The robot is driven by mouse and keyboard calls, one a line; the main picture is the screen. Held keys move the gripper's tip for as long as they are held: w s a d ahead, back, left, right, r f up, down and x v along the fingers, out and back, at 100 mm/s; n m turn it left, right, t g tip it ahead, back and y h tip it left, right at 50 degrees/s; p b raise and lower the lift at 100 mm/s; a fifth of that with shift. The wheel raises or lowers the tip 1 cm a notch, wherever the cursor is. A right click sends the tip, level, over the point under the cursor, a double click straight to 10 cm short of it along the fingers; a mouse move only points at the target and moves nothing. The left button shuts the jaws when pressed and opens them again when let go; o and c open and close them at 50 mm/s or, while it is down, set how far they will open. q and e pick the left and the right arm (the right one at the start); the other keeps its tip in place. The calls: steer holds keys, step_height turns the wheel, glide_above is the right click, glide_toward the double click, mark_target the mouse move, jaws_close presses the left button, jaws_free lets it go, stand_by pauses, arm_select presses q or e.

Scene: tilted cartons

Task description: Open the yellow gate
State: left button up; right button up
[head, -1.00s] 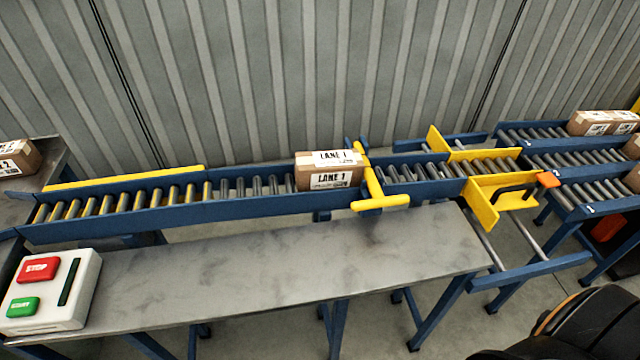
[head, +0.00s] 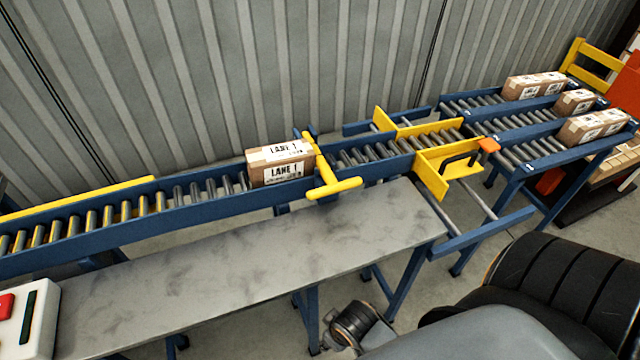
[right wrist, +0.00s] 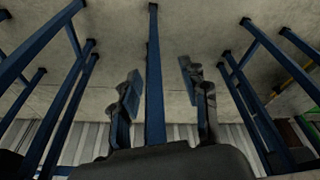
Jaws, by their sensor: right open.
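The yellow gate (head: 323,170) stands across the blue roller conveyor in the head view, with a yellow bar handle (head: 335,188) sticking out on the near side. A carton labelled LANE 1 (head: 281,163) sits on the rollers against the gate's left side. My right gripper (right wrist: 160,95) shows in the right wrist view with its two fingers apart and nothing between them. It points at blue legs and the grey floor, away from the gate. My right arm is low at the bottom right of the head view. My left gripper is not in view.
A grey table (head: 230,270) runs along the conveyor's near side, its top clear. A white control box (head: 25,320) stands at its left end. Right of the gate is a yellow sliding carriage (head: 432,178) with a black handle, then lanes holding several cartons (head: 535,86).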

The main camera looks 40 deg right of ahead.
mark_target(319, 190)
step_height(319, 190, up, 17)
steer(key=w+n+t, duration=0.1)
steer(key=w+n, duration=0.3)
steer(key=w, duration=0.1)
steer(key=w+d+n+g+y, duration=0.1)
steer(key=w+n, duration=0.2)
steer(key=w, duration=0.1)
steer(key=w+n+g+y, duration=0.1)
steer(key=w+n, duration=0.2)
steer(key=w, duration=0.1)
steer(key=shift+w+d+r+n+p, duration=0.3)
steer(key=shift+w+r+n, duration=0.05)
steer(key=shift+r+n, duration=0.05)
steer(key=w+d+r+n+y, duration=0.1)
steer(key=w+d+r, duration=0.4)
steer(key=d+r, duration=0.35)
steer(key=w+d+r+n+y, duration=0.1)
steer(key=w+d+r, duration=0.3)
steer(key=d+r, duration=0.45)
steer(key=shift+n+g, duration=0.3)
steer(key=shift+g, duration=0.1)
steer(key=x, duration=0.4)
steer(key=p+x, duration=0.1)
steer(key=x, duration=0.8)
steer(key=shift+w+a+f+p, duration=0.1)
steer(key=shift+w+a+p, duration=0.2)
steer(key=shift+a+p, duration=0.05)
jaws_close()
